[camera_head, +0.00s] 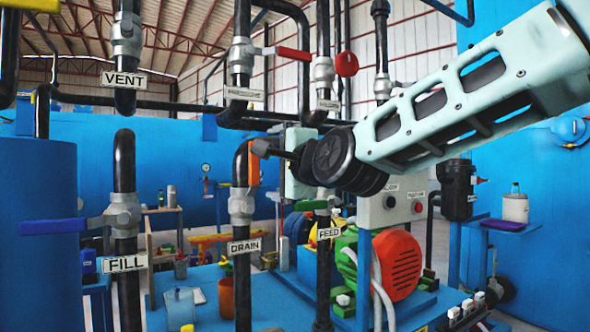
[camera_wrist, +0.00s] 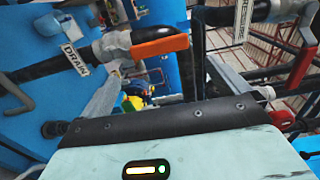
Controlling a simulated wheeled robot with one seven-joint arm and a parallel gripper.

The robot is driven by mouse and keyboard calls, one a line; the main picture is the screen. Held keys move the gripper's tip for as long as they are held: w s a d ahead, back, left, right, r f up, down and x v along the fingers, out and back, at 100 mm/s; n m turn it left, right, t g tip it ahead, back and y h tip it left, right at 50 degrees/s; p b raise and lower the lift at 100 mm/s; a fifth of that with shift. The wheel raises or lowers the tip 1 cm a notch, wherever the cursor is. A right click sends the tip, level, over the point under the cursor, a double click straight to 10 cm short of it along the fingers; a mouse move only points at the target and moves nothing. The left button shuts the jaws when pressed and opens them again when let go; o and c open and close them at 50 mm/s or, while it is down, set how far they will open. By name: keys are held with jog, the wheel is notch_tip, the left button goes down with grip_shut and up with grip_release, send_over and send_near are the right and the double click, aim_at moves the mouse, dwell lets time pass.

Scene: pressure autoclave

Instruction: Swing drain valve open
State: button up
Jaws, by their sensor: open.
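The drain valve (camera_head: 241,205) is a grey body on a black upright pipe, above the white DRAIN label (camera_head: 244,245). Its orange handle (camera_head: 254,165) points up along the pipe. In the wrist view the valve (camera_wrist: 112,47), its label (camera_wrist: 75,58) and the orange handle (camera_wrist: 160,47) show ahead of my gripper (camera_wrist: 170,75). The gripper is open, with one grey finger to each side and nothing held. In the head view my gripper (camera_head: 270,149) is close to the handle's upper part from the right and partly overlaps it; contact cannot be told.
The FEED pipe (camera_head: 323,270) stands right of the drain pipe. The FILL valve (camera_head: 123,215) with a blue handle is at left. Red-handled valves (camera_head: 294,53) sit above. A green and red pump (camera_head: 396,264) is at lower right.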

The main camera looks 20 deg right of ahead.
jog(key=v, duration=0.7)
dwell(0.3)
jog(key=s+a+f+n+g, duration=0.3)
jog(key=s+f+n+g, duration=0.25)
jog(key=f, duration=0.65)
jog(key=s+a+f+n+g, duration=0.2)
jog(key=s+f+n+g, duration=0.4)
jog(key=f, duration=0.6)
jog(key=s+d+f+n+g+h, duration=0.2)
jog(key=s+f+n+g, duration=0.1)
jog(key=s+f+n, duration=0.4)
jog(key=s+d+f+n+g+h, duration=0.25)
jog(key=s+f+n, duration=0.2)
jog(key=s, duration=0.35)
notch_tip(320, 180, up, 21)
jog(key=s+p, duration=0.1)
jog(key=p, duration=2)
jog(key=shift+d+r, duration=0.25)
jog(key=shift+d, duration=0.15)
